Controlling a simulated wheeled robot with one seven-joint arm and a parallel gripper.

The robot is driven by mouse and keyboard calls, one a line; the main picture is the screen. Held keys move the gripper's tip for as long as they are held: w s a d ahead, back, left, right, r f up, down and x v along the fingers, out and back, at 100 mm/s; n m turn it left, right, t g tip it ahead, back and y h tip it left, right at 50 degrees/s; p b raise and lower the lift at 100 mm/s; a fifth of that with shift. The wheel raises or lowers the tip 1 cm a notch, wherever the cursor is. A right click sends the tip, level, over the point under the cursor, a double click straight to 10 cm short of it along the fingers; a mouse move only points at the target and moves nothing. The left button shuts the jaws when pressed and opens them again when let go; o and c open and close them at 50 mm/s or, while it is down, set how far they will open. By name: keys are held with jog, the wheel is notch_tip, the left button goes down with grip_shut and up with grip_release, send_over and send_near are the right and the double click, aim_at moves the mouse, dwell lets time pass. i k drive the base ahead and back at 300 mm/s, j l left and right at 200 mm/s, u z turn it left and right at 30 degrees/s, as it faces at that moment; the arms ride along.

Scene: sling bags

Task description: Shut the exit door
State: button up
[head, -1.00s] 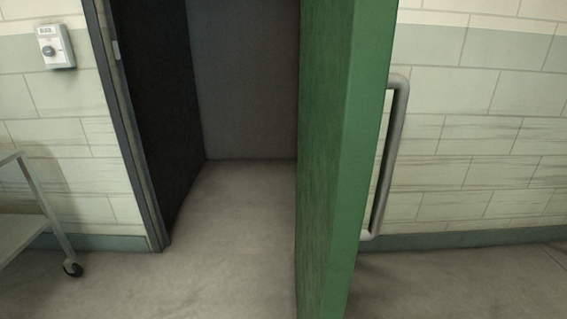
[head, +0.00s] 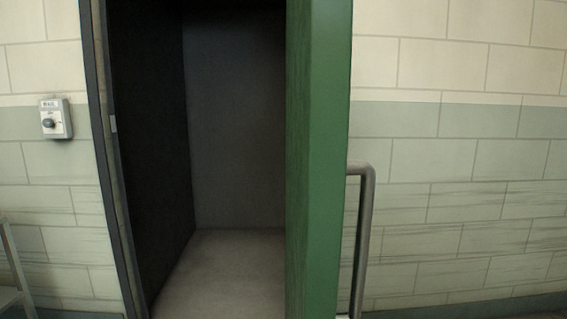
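The green exit door (head: 326,160) stands open, seen almost edge-on in the middle of the head view. A grey tubular handle (head: 364,235) is on its right side; its lower end is near the bottom of the picture. My gripper is not in view.
Behind the doorway is a dark recess (head: 235,130) with a bare pale floor (head: 225,275). A grey switch box (head: 56,118) is on the left wall. Part of a metal cart (head: 14,270) shows at the lower left. The block wall (head: 460,160) right of the door is clear.

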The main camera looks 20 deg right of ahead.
aim_at(320, 33)
jog(key=l, duration=0.4)
jog(key=k+l+u, duration=0.15)
jog(key=l, duration=0.2)
jog(key=k+l, duration=0.1)
jog(key=l, duration=0.3)
jog(key=l+u, duration=0.15)
jog(key=l, duration=0.25)
jog(key=k+l, duration=0.2)
jog(key=l, duration=0.15)
jog(key=i+l+u, duration=0.15)
jog(key=i+l, duration=0.2)
jog(key=i+l+u, duration=0.2)
jog(key=i+l, duration=0.15)
jog(key=l, duration=0.3)
